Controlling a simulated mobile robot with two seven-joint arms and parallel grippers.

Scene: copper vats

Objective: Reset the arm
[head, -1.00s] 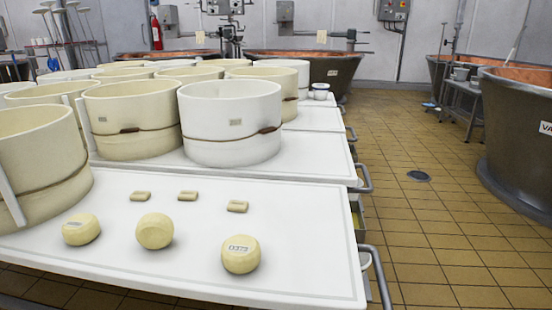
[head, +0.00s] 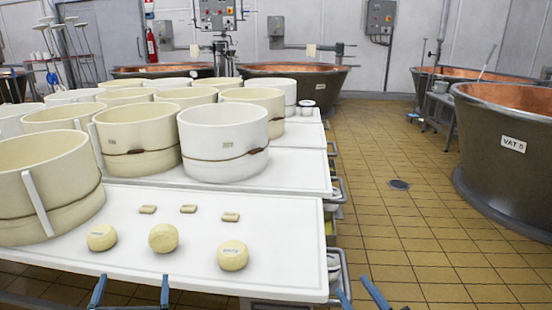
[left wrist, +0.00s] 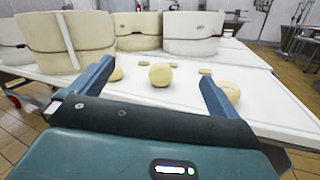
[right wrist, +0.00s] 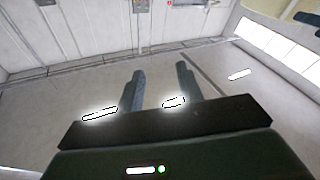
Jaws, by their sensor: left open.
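My left gripper (head: 131,291) shows at the bottom edge of the head view, by the front edge of the white table (head: 290,272). Its blue fingers are wide apart with nothing held; in the left wrist view (left wrist: 157,75) they frame the table and a round cheese (left wrist: 162,75) beyond. My right gripper (head: 359,294) shows at the bottom, right of the table's corner. In the right wrist view its fingers (right wrist: 160,75) stand apart with nothing between them, facing a grey wall area. Most of both arms is hidden.
Three round cheeses, one in the middle (head: 163,238), and three small blocks, one in the middle (head: 188,209), lie on the table. Several cream tubs (head: 222,150) stand behind. A large copper-lined vat (head: 500,165) stands at right.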

